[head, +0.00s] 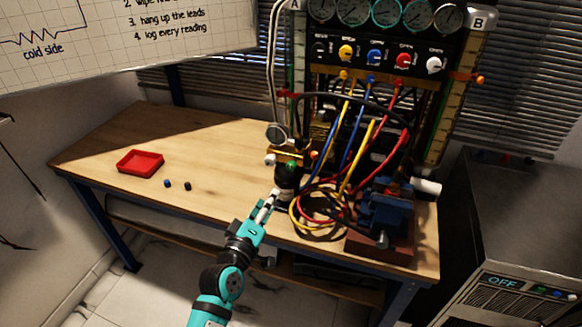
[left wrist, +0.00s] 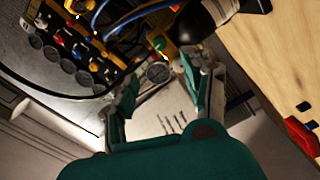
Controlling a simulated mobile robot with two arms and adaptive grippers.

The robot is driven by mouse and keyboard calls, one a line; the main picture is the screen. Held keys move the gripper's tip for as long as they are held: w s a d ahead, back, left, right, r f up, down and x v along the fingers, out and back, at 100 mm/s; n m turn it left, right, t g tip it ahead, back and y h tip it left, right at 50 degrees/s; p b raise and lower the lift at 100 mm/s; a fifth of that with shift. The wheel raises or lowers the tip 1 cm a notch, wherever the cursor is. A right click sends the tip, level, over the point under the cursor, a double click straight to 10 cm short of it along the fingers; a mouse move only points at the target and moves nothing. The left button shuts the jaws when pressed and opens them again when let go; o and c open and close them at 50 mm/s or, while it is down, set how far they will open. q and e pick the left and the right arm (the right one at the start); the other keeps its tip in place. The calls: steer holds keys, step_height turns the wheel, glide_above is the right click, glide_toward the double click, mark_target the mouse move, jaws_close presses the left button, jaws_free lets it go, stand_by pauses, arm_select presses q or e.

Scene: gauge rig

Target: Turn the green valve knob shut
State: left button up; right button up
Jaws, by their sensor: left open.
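The green valve knob (head: 291,166) sits low at the front left of the gauge rig, above a dark cylindrical body (head: 287,180). My left gripper (head: 268,203) reaches up from below and is just in front of and below the knob. In the left wrist view the two fingers (left wrist: 165,78) are spread apart with nothing held between them. My right gripper is not in view.
Looped hoses (head: 310,210) hang right of my left gripper, beside a blue vise (head: 385,212) on a brown base. A red tray (head: 141,163), a blue cube (head: 167,184) and a dark cube (head: 187,186) lie on the left. The table (head: 110,150) is otherwise clear there.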

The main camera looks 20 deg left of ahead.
mark_target(290, 168)
arm_select(q)
steer(key=w+b, duration=0.1)
steer(key=w, duration=0.3)
steer(key=w+b, duration=0.2)
steer(key=w, duration=0.3)
steer(key=w+d+b, duration=0.1)
steer(key=w, duration=0.3)
steer(key=shift+w+f+b, duration=0.2)
steer(key=shift+w+b, duration=0.05)
steer(key=shift+b, duration=0.1)
steer(key=shift+w+r, duration=0.1)
steer(key=shift+w, duration=0.4)
jaws_close()
